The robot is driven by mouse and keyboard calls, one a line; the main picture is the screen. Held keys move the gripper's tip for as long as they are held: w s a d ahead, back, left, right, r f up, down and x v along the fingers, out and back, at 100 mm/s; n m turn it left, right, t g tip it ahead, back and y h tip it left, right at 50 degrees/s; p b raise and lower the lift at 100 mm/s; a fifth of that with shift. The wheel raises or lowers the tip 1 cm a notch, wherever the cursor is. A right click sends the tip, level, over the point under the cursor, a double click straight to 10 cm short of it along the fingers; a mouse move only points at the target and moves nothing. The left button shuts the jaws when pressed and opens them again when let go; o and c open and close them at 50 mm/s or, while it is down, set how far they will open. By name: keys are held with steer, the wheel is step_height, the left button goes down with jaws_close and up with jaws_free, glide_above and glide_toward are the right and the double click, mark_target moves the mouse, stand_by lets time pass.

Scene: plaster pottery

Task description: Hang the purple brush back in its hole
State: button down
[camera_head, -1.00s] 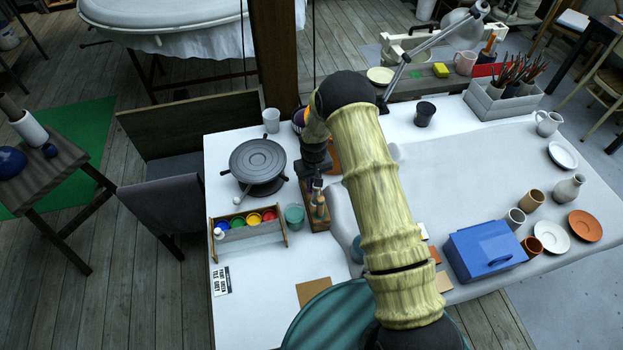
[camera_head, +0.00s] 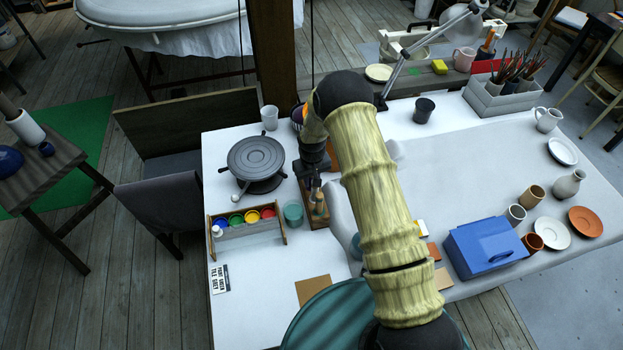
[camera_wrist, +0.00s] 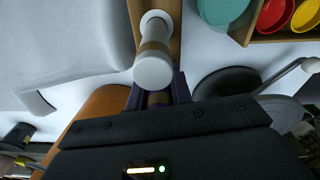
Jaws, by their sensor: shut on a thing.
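My gripper (camera_wrist: 158,97) is shut on a narrow brown piece (camera_wrist: 158,100), seen between its dark fingers in the wrist view. I take it for the handle of the purple brush; most of it is hidden, and no clear purple shows on it. In the head view my gripper (camera_head: 312,183) is low over a narrow wooden stand (camera_head: 316,219) on the white table. The stand also shows in the wrist view (camera_wrist: 172,45). A pale, brown-banded upright piece (camera_wrist: 152,68) stands at it, just beyond my fingertips. I cannot see the brush's hole clearly.
A dark turntable (camera_head: 256,158) and a rack of paint pots (camera_head: 247,228) stand left of the stand. A teal cup (camera_head: 293,213) is close beside it. A pale rounded form (camera_head: 343,208) is on its right, partly behind my arm.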

steer(key=shift+f, duration=0.15)
steer(key=c, duration=1.2)
jaws_free()
steer(key=shift+o, duration=0.2)
step_height(320, 180, up, 17)
steer(key=s+b, duration=0.1)
steer(key=b, duration=0.3)
steer(key=shift+s+r, duration=0.2)
